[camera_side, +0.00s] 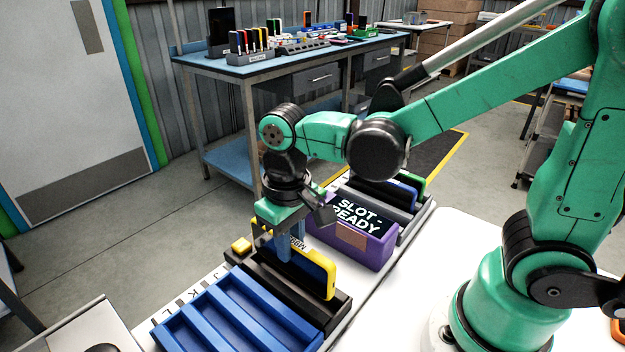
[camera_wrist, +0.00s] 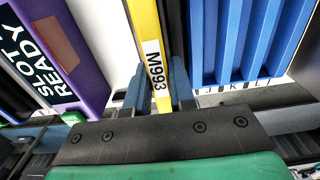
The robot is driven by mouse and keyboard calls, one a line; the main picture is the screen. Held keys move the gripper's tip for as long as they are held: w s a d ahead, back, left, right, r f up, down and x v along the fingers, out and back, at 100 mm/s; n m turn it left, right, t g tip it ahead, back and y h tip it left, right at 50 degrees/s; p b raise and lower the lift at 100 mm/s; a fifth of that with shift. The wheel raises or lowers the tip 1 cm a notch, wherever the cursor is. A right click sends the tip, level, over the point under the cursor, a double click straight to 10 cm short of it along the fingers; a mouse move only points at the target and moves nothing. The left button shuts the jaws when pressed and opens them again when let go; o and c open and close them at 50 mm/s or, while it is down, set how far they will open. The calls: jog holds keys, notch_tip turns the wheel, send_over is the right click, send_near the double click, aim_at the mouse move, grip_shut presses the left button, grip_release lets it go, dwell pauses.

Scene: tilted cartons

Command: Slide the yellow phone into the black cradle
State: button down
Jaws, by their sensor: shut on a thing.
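The yellow phone (camera_side: 320,272) stands on edge at the black cradle (camera_side: 339,312) in the side view, its lower edge at or inside the cradle's slot. I cannot tell how deep it sits. The wrist view shows the gripper (camera_wrist: 158,88) with one finger on each side of the phone. The fingers and phone hide part of the slot.
A blue slotted tray (camera_side: 232,318) lies in front of the cradle. A purple box (camera_side: 374,252) with a SLOT READY screen stands behind it, with a dark rack of phones (camera_side: 405,215) further back.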

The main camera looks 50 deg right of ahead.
jog(key=shift+f, duration=1.65)
jog(key=shift+f, duration=0.3)
jog(key=c, duration=0.7)
grip_release()
jog(key=shift+o, duration=0.2)
jog(key=shift+r, duration=2.8)
jog(key=shift+r, duration=3.5)
